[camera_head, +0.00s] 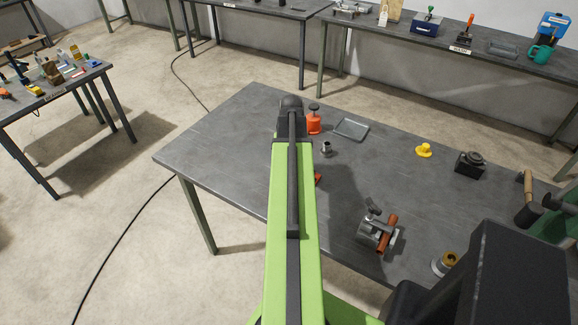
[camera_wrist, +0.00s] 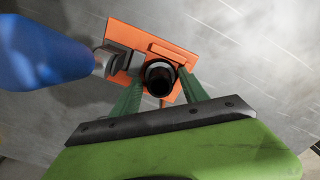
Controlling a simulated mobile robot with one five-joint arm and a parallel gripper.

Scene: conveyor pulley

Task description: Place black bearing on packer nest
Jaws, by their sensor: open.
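In the wrist view, a black ring-shaped part (camera_wrist: 160,76), which looks like the black bearing, sits on an orange plate (camera_wrist: 186,54) with its dark bore facing the camera. I cannot tell for certain whether the orange plate is the packer nest. My gripper (camera_wrist: 160,82) has green fingers on both sides of the black ring and is open. Contact between fingers and ring cannot be made out. A metal clamp with a blue handle (camera_wrist: 45,55) stands at the plate's left. In the head view my arm hides the gripper and ring; a sliver of orange (camera_head: 318,179) shows beside it.
On the grey table (camera_head: 230,150) are an orange container (camera_head: 314,124), a grey tray (camera_head: 351,129), a small metal cylinder (camera_head: 326,148), a yellow part (camera_head: 424,150), a dark block (camera_head: 469,168) and a metal clamp fixture (camera_head: 372,236). The table's left part is clear.

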